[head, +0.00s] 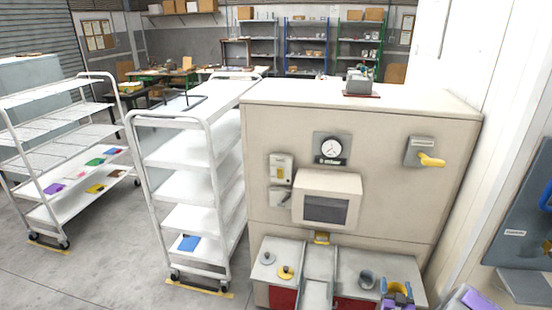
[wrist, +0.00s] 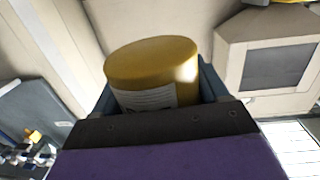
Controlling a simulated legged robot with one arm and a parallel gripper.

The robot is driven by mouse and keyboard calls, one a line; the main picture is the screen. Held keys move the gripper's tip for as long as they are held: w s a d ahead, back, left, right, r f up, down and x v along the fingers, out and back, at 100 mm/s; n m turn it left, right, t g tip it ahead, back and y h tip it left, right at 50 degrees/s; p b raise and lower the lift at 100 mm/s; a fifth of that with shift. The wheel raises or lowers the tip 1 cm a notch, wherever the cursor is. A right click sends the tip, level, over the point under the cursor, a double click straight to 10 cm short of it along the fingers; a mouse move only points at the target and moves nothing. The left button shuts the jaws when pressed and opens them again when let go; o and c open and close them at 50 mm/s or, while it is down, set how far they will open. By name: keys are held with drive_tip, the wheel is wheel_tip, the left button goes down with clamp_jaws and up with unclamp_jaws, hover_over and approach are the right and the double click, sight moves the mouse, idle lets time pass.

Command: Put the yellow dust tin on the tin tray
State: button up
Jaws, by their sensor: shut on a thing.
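The yellow dust tin (wrist: 152,65) is a short mustard-yellow cylinder with a pale printed label. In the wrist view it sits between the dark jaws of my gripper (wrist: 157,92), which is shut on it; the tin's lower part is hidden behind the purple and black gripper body. In the head view, my gripper (head: 397,291) appears at the bottom right as purple parts with yellow between them, in front of the machine's counter. I cannot tell which surface is the tin tray.
A beige machine (head: 380,165) with a yellow-handled switch (head: 431,160) stands ahead. Its low counter holds a yellow knobbed disc (head: 285,272), a metal chute (head: 318,272) and a grey cup (head: 367,279). White shelf carts (head: 185,215) stand left. Floor at lower left is clear.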

drive_tip(key=w+a+r+y, duration=0.1)
drive_tip(key=w+a+r, duration=0.3)
drive_tip(key=r, duration=0.3)
drive_tip(key=w+a+r+n, duration=0.1)
drive_tip(key=w+a+r, duration=0.3)
drive_tip(key=r, duration=0.2)
drive_tip(key=w+a+r+y, duration=0.1)
drive_tip(key=w+a+r, duration=0.3)
drive_tip(key=r, duration=0.3)
drive_tip(key=a+r+n+y, duration=0.3)
drive_tip(key=a+r, duration=1.3)
drive_tip(key=s+f, duration=0.4)
drive_tip(key=f, duration=0.4)
drive_tip(key=s+f, duration=0.4)
drive_tip(key=f, duration=0.5)
drive_tip(key=shift+s+a+t, duration=0.2)
drive_tip(key=shift+a+t, duration=0.1)
drive_tip(key=shift+a, duration=0.05)
drive_tip(key=shift+r, duration=0.2)
